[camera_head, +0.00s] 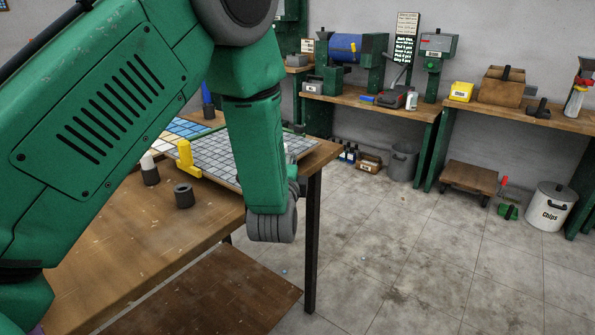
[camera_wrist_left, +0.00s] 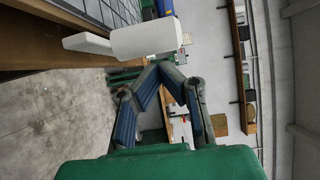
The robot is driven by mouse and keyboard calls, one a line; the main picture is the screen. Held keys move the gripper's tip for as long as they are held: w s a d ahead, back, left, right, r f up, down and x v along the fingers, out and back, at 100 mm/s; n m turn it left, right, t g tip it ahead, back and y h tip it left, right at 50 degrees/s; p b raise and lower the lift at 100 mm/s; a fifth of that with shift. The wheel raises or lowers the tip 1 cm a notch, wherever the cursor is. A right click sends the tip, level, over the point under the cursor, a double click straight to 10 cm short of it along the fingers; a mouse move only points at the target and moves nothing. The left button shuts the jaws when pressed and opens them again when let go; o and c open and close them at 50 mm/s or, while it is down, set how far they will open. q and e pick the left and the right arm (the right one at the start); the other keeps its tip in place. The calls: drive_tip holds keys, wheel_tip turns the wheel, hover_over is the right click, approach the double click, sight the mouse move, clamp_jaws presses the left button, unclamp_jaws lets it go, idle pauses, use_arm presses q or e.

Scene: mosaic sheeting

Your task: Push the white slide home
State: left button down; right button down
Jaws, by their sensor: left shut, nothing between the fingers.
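The white slide (camera_wrist_left: 148,38) shows in the left wrist view as a pale block with a narrower white piece on its left, beside the wooden table edge. My left gripper (camera_wrist_left: 157,68) is shut and empty, its fingertips together close to the slide's lower side in that picture. I cannot tell whether they touch it. I cannot make out the slide there. My right gripper is not in view.
A gridded sheet of grey tiles (camera_head: 228,158) lies on the wooden table (camera_head: 105,245). A yellow upright piece (camera_head: 185,160), a dark cup (camera_head: 184,196) and a white-topped cylinder (camera_head: 149,170) stand near it. Floor (camera_head: 380,240) right of the table is clear. Workbenches line the wall.

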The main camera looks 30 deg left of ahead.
use_arm(q)
drive_tip(key=shift+a+f, duration=0.1)
drive_tip(key=shift+a, duration=0.45)
drive_tip(key=shift+w+a+p, duration=0.15)
drive_tip(key=shift+a+p, duration=0.2)
drive_tip(key=shift+a, duration=0.7)
